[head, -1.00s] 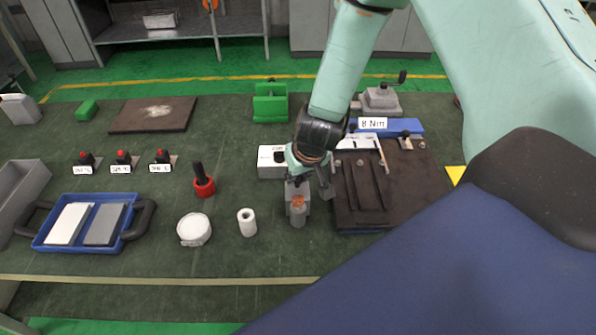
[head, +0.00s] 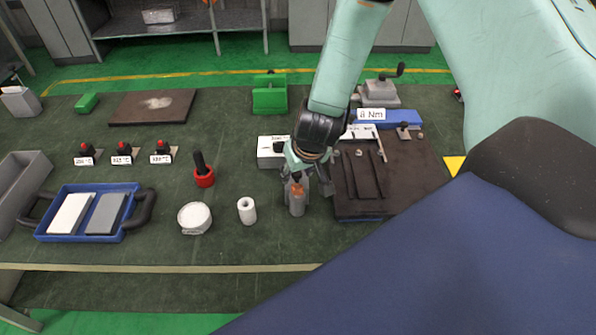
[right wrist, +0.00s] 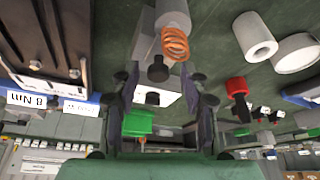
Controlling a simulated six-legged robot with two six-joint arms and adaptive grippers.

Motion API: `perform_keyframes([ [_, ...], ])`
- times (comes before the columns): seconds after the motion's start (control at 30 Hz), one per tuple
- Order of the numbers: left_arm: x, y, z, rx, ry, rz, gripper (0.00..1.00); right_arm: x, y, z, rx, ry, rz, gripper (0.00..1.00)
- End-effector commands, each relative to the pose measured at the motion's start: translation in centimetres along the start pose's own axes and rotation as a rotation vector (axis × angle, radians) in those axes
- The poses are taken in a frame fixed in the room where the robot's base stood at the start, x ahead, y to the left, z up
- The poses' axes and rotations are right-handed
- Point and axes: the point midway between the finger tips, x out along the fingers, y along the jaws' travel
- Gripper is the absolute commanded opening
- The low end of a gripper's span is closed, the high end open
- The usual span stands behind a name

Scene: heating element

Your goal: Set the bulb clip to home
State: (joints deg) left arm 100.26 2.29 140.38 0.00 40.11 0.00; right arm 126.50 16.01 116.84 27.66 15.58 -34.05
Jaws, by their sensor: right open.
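A small grey fixture stands on the bench in front of me, with a grey cylinder (head: 297,205) and an orange coil (head: 297,188). In the right wrist view the cylinder (right wrist: 173,14), the coil (right wrist: 175,44) and a black knob (right wrist: 158,69) show. I cannot tell which part is the bulb clip. My right gripper (head: 308,184) is over the fixture, fingers pointing down. In the right wrist view my right gripper (right wrist: 163,78) is open, its fingers on either side of the knob, with no visible grip on it. My left gripper is out of view.
A dark plate (head: 400,190) with rails lies close right of the gripper. A white hollow cylinder (head: 247,211), a white round tub (head: 194,218) and a red-based black tool (head: 203,173) stand left. Bench between them is clear.

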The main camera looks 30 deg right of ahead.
Motion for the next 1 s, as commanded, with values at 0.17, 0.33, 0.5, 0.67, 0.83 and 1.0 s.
perform_keyframes([
  [0.17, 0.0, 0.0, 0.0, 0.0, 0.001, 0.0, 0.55, -0.3, 0.0, 0.0, 0.0, 0.002, 0.0, 0.45],
  [0.33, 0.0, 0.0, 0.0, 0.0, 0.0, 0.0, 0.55, -2.2, -0.1, -0.1, 0.002, 0.005, 0.0, 0.45],
  [0.5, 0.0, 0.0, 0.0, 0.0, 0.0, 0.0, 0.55, -4.9, -0.1, -0.1, 0.003, 0.006, -0.001, 0.45],
  [0.67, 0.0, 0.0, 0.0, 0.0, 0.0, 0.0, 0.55, -7.2, 0.0, -0.1, 0.003, 0.005, 0.0, 0.45],
  [0.83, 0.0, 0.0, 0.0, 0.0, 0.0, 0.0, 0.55, -9.3, -0.1, 0.0, 0.002, 0.003, -0.002, 0.45],
  [1.0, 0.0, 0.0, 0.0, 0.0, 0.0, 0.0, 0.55, -10.9, 0.0, -0.1, 0.002, 0.003, 0.0, 0.45],
])
